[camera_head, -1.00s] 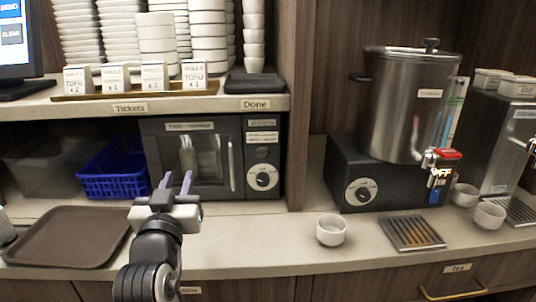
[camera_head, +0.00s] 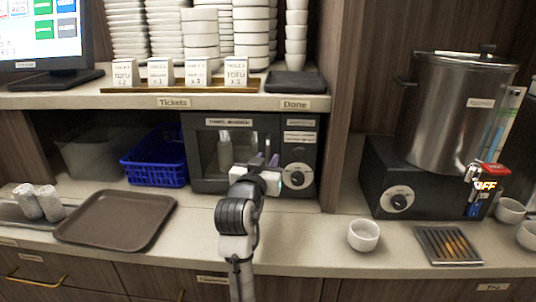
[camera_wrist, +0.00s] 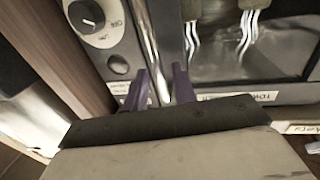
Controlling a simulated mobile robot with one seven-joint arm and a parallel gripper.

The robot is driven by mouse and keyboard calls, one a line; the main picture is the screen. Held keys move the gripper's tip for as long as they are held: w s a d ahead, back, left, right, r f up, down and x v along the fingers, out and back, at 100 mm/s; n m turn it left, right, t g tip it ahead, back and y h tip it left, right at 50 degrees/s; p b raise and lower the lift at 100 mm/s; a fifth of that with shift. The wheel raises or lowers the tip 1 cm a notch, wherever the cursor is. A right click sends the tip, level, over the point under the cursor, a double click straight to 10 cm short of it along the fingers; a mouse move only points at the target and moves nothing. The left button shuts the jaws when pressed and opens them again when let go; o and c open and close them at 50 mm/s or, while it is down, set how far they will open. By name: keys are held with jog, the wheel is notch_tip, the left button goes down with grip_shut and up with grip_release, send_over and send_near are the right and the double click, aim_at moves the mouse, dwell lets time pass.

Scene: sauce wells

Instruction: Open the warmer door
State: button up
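The warmer (camera_head: 300,125) is a dark box under the shelf, with a dial panel at its right. Its windowed door (camera_head: 203,148) looks shut. The door's upright metal handle (camera_wrist: 150,35) shows in the wrist view. My gripper (camera_head: 265,161) is in front of the door's right side and hides much of the handle in the head view. In the wrist view, its two purple fingers (camera_wrist: 160,82) are apart, one on each side of the handle's near end. I see no clear contact with the handle. The dial (camera_wrist: 87,17) is to the left of the fingers there.
A brown tray (camera_head: 115,220) lies on the counter at left, with a blue basket (camera_head: 155,160) behind it. A wood divider (camera_head: 340,120) stands right of the warmer. Farther right are a white cup (camera_head: 363,236), an urn (camera_head: 460,115) and a drip grate (camera_head: 447,245).

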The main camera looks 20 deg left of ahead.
jog(key=shift+w+a, duration=0.1)
jog(key=shift+w, duration=0.85)
jog(key=shift+c, duration=0.2)
grip_shut()
